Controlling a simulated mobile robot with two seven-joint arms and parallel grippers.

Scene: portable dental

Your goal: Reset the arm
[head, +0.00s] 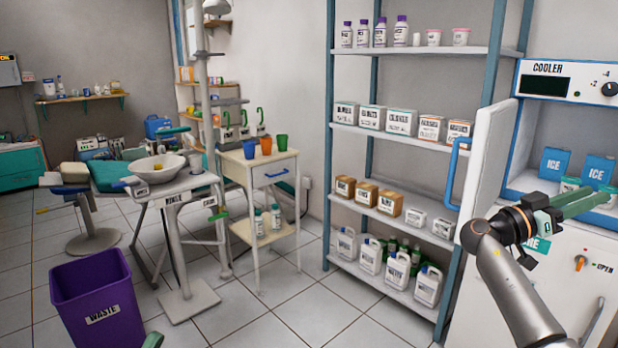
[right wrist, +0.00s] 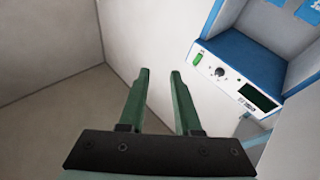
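My right arm comes in from the lower right of the head view. Its gripper (head: 580,204) has green fingers and is raised in front of the cooler (head: 548,68). In the right wrist view the two fingers of the right gripper (right wrist: 160,72) stand apart with nothing between them. They point toward a bare pale wall. The cooler's control panel (right wrist: 232,80) shows to the right of the fingers. A green tip (head: 153,340) at the bottom left of the head view looks like part of my left gripper; its opening cannot be made out.
The cooler door (head: 489,160) stands open, left of my right gripper. Blue ice packs (head: 555,163) sit inside. A loaded shelf rack (head: 408,155) stands to the left. A purple waste bin (head: 98,300) is at lower left. Tiled floor (head: 290,318) is clear in the middle.

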